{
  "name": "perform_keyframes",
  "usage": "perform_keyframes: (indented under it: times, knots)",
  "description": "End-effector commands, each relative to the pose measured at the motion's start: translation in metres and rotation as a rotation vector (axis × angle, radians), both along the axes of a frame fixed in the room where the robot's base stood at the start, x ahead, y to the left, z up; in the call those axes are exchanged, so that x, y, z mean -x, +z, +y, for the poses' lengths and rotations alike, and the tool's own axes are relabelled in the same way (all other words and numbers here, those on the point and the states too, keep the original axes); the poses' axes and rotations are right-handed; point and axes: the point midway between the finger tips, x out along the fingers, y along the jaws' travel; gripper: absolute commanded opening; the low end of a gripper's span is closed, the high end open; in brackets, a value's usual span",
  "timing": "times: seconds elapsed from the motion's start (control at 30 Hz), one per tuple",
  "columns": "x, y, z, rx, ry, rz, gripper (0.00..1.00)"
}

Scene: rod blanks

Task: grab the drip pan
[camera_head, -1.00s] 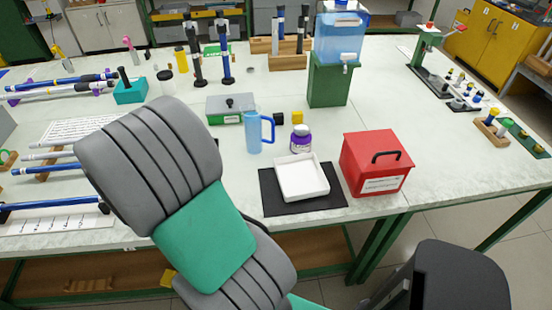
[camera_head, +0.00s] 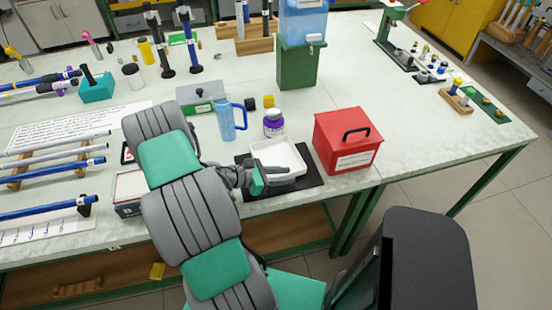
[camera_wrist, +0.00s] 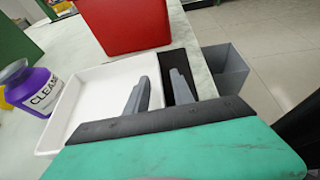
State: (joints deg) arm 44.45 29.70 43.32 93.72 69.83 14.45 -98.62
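The drip pan is a shallow white tray (camera_head: 290,155) lying on a black mat (camera_head: 311,185) near the table's front edge. My gripper (camera_head: 272,174) is at the pan's near side, low over it. In the wrist view the pan (camera_wrist: 92,88) fills the left middle. There my gripper (camera_wrist: 160,88) is open, one grey finger over the inside of the pan and the other over the black mat, with the pan's rim between them. I cannot tell whether either finger touches the rim. Part of the pan's near side is hidden by the gripper in the head view.
A red box (camera_head: 347,150) stands just right of the pan. A purple-and-white bottle (camera_head: 273,124) and a blue mug (camera_head: 226,123) stand behind it. A green stand (camera_head: 297,68) holds a blue tank. A grey bin (camera_wrist: 226,68) shows beyond the table edge.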

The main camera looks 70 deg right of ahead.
Motion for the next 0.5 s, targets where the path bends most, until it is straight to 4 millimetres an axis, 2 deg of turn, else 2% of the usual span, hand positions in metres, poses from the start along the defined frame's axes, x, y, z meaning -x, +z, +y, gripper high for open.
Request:
perform_keyframes:
  times: [0.2,0.5]
  knots:
    - [0.0014,-0.0012,-0.0013,0.001,0.002,0.0,0.29]
    - [0.0011,-0.0011,-0.0011,0.0,0.001,0.0,0.05]
